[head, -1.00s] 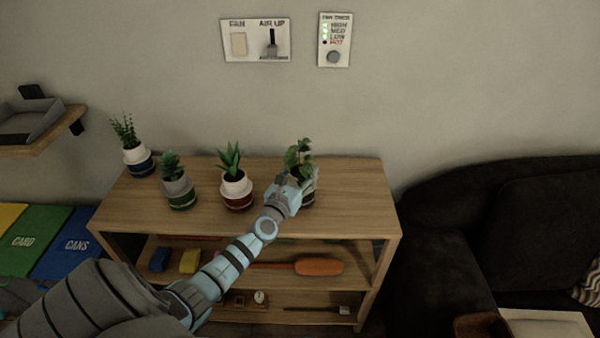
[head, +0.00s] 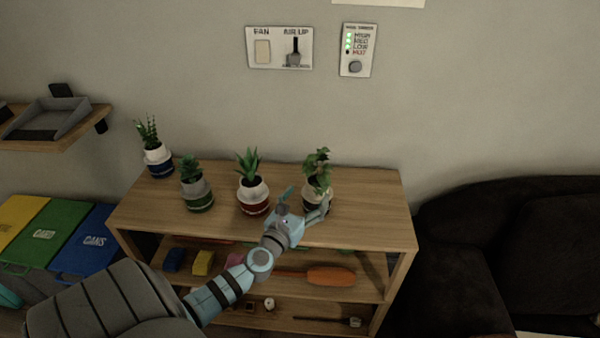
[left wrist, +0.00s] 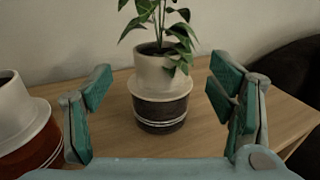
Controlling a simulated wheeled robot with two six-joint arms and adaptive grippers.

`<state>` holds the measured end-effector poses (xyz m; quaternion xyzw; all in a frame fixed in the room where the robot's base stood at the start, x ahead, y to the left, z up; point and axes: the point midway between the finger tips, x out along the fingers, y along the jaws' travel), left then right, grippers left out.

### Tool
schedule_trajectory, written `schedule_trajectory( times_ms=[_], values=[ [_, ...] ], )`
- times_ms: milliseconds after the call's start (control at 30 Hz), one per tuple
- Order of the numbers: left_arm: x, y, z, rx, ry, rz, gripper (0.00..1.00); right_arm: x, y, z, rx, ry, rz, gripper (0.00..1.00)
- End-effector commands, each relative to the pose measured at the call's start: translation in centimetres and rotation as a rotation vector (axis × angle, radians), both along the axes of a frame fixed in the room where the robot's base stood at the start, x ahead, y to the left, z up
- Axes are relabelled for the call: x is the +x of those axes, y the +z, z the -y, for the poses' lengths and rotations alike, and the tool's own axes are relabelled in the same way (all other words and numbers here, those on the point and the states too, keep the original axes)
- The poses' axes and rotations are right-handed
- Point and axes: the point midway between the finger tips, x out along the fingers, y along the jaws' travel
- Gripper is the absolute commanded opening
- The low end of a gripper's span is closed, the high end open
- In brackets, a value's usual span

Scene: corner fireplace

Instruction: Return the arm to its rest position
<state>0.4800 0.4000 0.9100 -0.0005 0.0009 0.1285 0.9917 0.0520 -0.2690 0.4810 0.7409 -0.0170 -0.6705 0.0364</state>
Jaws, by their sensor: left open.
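My left gripper (head: 305,205) is open and empty above the front part of the shelf top. In the left wrist view its two fingers (left wrist: 165,105) are spread wide, with a potted plant (left wrist: 163,80) beyond and between them. That plant has a white upper pot, a dark band below and trailing green leaves. It stands upright on the shelf top and also shows in the head view (head: 317,172), its lower part partly behind a finger. My left arm (head: 232,285) reaches in from the lower left. My right gripper is not in view.
Three other potted plants stand to the left: red-banded (head: 252,187), green-banded (head: 197,190) and blue-banded (head: 157,160). The wooden shelf unit (head: 375,215) has lower shelves with several items. A dark sofa (head: 480,240) stands right, coloured bins (head: 45,235) left. The shelf top's right end is bare.

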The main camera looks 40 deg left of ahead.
Motion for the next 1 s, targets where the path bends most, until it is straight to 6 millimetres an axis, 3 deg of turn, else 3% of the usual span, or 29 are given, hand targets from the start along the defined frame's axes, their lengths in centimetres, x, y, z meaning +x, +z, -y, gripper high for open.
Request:
schedule_trajectory(
  times_ms=[100,200,467,567,667,767,800,900,1000],
  values=[
    [-2.8,-0.1,0.7,0.0,-0.002,-0.002,0.76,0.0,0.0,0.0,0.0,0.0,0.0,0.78],
    [-4.0,0.0,1.0,0.0,0.0,-0.001,0.76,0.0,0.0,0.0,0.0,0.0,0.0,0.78],
    [-4.4,0.1,1.1,0.0,0.001,0.002,0.76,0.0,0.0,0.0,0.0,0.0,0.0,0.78],
    [-5.0,0.3,0.9,-0.111,0.042,0.034,0.76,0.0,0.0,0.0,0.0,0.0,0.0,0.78],
    [-7.6,0.2,-0.2,-0.55,0.219,0.154,0.76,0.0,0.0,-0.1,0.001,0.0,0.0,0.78],
    [-12.2,-2.8,-0.2,-1.17,0.514,0.289,0.76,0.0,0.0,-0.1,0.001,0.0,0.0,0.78],
    [-14.1,-4.4,0.6,-1.383,0.639,0.325,0.76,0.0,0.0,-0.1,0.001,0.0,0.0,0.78],
    [-17.9,-7.5,3.7,-1.758,0.908,0.367,0.76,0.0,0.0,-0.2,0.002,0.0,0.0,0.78],
    [-21.0,-9.4,7.2,-2.003,1.144,0.373,0.76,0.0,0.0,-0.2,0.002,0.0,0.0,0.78]
  ],
)
